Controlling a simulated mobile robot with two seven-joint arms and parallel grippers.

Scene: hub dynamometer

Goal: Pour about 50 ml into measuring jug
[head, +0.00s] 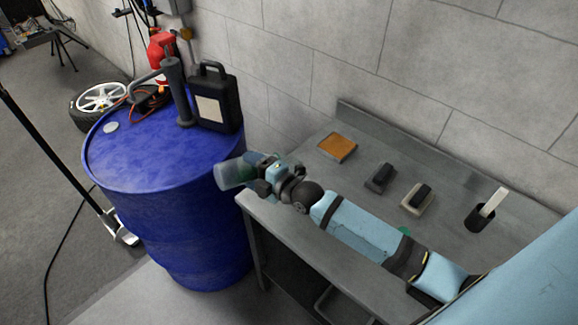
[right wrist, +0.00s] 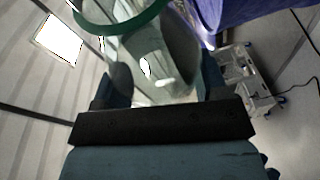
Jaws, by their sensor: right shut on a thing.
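My right gripper (head: 265,178) is shut on a clear, greenish vessel (head: 232,172), which lies tilted nearly on its side beside the right edge of the blue drum. In the right wrist view the vessel (right wrist: 145,55) sits between the fingers (right wrist: 160,88) and a green ring (right wrist: 120,22) shows at its far end. I cannot tell whether this vessel is the measuring jug, nor whether liquid is in it. A small green thing (head: 405,231) on the bench is mostly hidden behind my right arm. My left gripper is not in view.
A black canister (head: 226,98) with a pale label and a grey hand pump (head: 178,90) stand on the blue drum (head: 160,170). A wall stands behind.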

